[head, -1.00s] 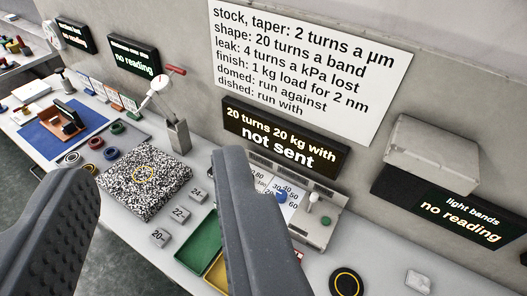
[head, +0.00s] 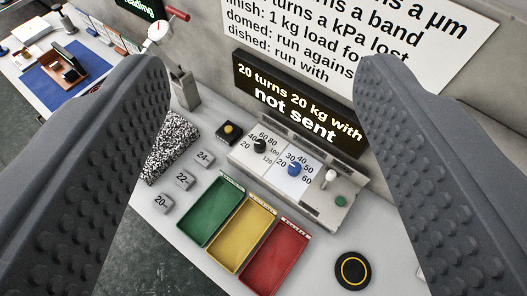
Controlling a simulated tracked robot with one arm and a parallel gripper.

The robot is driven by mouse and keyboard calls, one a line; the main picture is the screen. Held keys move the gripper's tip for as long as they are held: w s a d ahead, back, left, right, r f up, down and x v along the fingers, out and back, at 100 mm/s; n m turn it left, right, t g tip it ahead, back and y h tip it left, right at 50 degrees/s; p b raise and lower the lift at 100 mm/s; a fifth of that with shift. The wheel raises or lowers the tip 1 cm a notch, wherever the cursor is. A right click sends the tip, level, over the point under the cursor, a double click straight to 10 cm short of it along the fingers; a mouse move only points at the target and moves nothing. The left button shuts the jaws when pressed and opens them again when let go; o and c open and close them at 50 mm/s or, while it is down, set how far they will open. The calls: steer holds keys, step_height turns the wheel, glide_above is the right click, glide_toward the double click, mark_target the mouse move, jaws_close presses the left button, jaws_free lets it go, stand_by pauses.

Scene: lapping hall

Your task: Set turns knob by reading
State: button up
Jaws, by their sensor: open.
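A grey control box (head: 316,203) sits on the bench with two dials. The black knob (head: 260,146) has a scale with 20, 40, 60, 80, 100 and 120 around it. The blue knob (head: 294,169) has a scale with 20, 30, 40, 50 and 60. I cannot tell exactly where either pointer stands. The box also carries a white-tipped lever (head: 330,176) and a green button (head: 341,201). A display (head: 297,103) behind it reads "20 turns 20 kg with not sent".
Green (head: 212,211), yellow (head: 244,233) and red (head: 275,257) trays lie in front of the box. Blocks marked 20, 22 and 24 (head: 204,158), a speckled plate (head: 170,145) and a black disc (head: 352,271) are nearby. A text board (head: 380,35) hangs behind.

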steer(key=w+d+f+n+g, duration=0.1)
steer(key=w+f+g, duration=0.2)
steer(key=w+f, duration=0.65)
steer(key=n+g+y+p, duration=0.2)
steer(key=n+g, duration=0.3)
steer(key=g, duration=0.3)
glide_above(261, 144)
steer(key=s+d, duration=0.3)
steer(key=s, duration=0.2)
step_height(261, 144, down, 40)
steer(key=x, duration=0.9)
steer(key=p+x, duration=0.1)
steer(key=x, duration=0.3)
steer(key=shift+w+a, duration=0.35)
steer(key=shift+a, duration=0.05)
